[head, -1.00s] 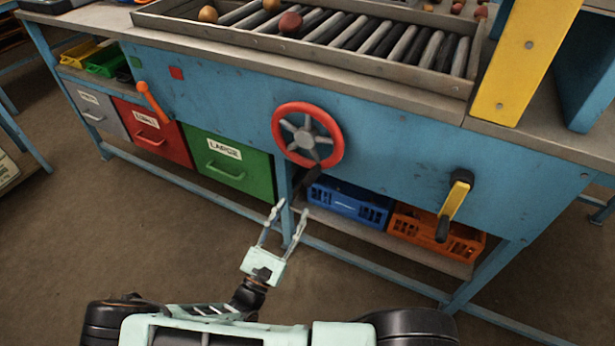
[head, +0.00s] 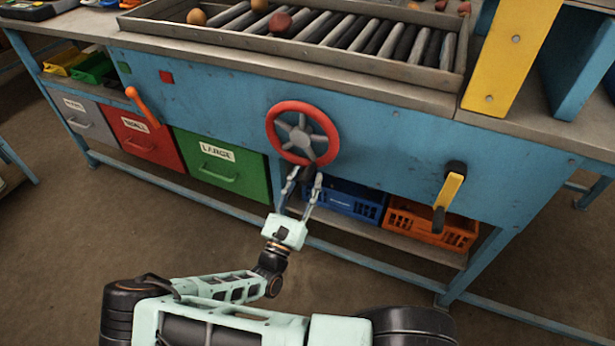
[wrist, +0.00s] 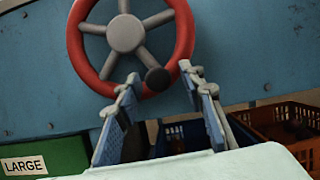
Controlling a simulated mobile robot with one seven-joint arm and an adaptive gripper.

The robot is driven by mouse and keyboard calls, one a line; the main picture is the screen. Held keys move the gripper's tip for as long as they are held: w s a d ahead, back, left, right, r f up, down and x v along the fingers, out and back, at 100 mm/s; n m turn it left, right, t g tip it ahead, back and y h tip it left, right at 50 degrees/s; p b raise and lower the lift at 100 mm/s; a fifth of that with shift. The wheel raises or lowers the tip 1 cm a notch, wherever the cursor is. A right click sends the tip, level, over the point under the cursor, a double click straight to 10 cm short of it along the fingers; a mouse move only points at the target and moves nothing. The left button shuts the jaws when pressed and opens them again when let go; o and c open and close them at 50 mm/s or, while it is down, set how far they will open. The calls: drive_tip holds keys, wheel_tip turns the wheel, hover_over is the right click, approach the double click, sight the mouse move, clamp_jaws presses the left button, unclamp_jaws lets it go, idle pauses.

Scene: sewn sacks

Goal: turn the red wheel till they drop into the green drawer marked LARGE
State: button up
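The red wheel (head: 302,106) with grey spokes is mounted on the blue front panel. It also shows in the wrist view (wrist: 76,42), with a dark handle knob (wrist: 157,79) on its lower right. The green drawer marked LARGE (head: 222,178) is shut, below and left of the wheel; its label shows in the wrist view (wrist: 24,165). My gripper (head: 304,180) is open just below the wheel, its fingers pointing up. In the wrist view the fingertips (wrist: 160,80) stand either side of the knob; I cannot tell whether they touch it. Round potato-like items (head: 280,22) lie on the roller tray.
The roller tray (head: 410,92) is above the panel. A yellow crank (head: 450,190) is on the right, an orange lever (head: 140,105) on the left. Red (head: 150,148) and grey (head: 82,118) drawers, a blue crate (head: 345,199) and an orange crate (head: 430,225) sit below. The floor in front is clear.

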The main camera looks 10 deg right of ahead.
drive_tip(key=shift+x, duration=0.75)
clamp_jaws()
